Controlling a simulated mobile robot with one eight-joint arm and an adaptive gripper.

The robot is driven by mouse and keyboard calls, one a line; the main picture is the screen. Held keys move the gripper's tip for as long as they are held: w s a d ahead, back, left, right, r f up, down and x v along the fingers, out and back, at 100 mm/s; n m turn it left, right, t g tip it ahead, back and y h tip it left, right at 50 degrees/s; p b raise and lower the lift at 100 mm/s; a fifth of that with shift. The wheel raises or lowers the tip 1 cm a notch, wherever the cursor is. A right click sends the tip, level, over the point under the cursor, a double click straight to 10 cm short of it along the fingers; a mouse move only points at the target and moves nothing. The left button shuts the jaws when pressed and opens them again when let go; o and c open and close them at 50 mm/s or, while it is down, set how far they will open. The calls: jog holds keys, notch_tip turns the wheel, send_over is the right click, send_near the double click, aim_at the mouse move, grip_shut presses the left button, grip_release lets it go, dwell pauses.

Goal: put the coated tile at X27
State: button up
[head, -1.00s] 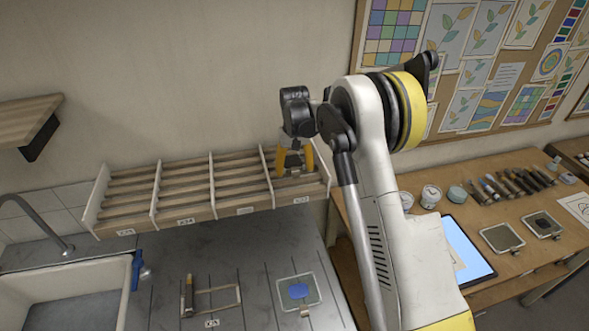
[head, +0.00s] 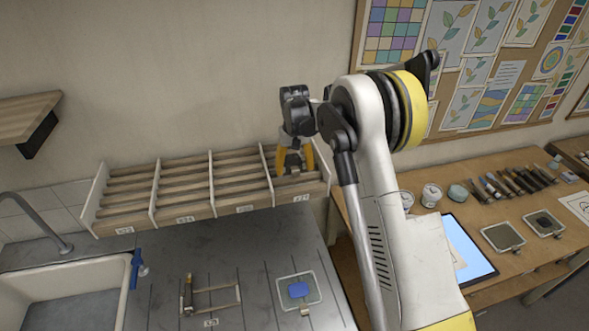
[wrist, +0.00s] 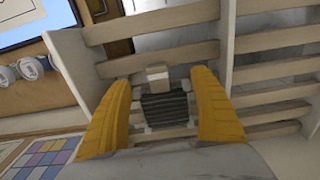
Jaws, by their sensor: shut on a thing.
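My gripper (head: 295,163) is in the rightmost bay of the slatted wooden rack (head: 203,211). The front label of that bay (head: 301,197) seems to read X27. In the wrist view, the yellow fingers (wrist: 161,110) stand either side of a small pale block (wrist: 157,78) and a dark ribbed part. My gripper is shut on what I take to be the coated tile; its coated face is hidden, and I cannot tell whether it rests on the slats. A clear square plate (head: 315,281) with a blue patch and a tan tab lies on the grey counter below.
Pale dividers split the rack; the bays to the left look empty. A wooden frame (head: 238,293) with a dark tool lies on the counter. A sink (head: 60,290) is at left. The right-hand desk holds jars (head: 431,195), a tablet (head: 468,250), tubes and two square trays.

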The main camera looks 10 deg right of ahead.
jog(key=shift+r, duration=0.1)
dwell(0.3)
jog(key=o, duration=1.4)
jog(key=shift+c, duration=0.2)
jog(key=shift+r+p, duration=1.5)
jog(key=shift+r, duration=2.5)
